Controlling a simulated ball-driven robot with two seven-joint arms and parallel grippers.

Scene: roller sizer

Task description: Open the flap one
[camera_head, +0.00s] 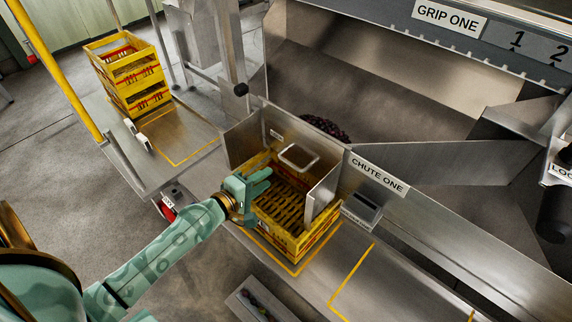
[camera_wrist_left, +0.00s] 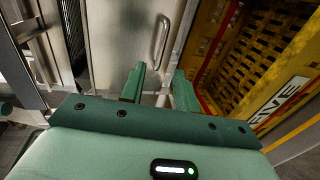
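Flap one appears to be the upright steel panel (camera_head: 292,136) at the back of the chute one bay, with a small label and a pale bar handle (camera_head: 298,157). The panel looks closed. In the left wrist view the panel (camera_wrist_left: 112,40) and its handle (camera_wrist_left: 162,42) are ahead of the fingers. My left gripper (camera_head: 264,181) is over the left part of the yellow crate (camera_head: 322,232), below and left of the handle. In the left wrist view its fingers (camera_wrist_left: 159,88) are apart with nothing between them, short of the handle. My right gripper is not in view.
Steel side walls (camera_head: 323,194) flank the bay, and the crate sits between them. Dark round fruit (camera_head: 325,127) lies behind the panel. A small box (camera_head: 362,207) is right of the crate. Stacked yellow crates (camera_head: 128,75) stand back left. The right shelf (camera_head: 385,290) is bare.

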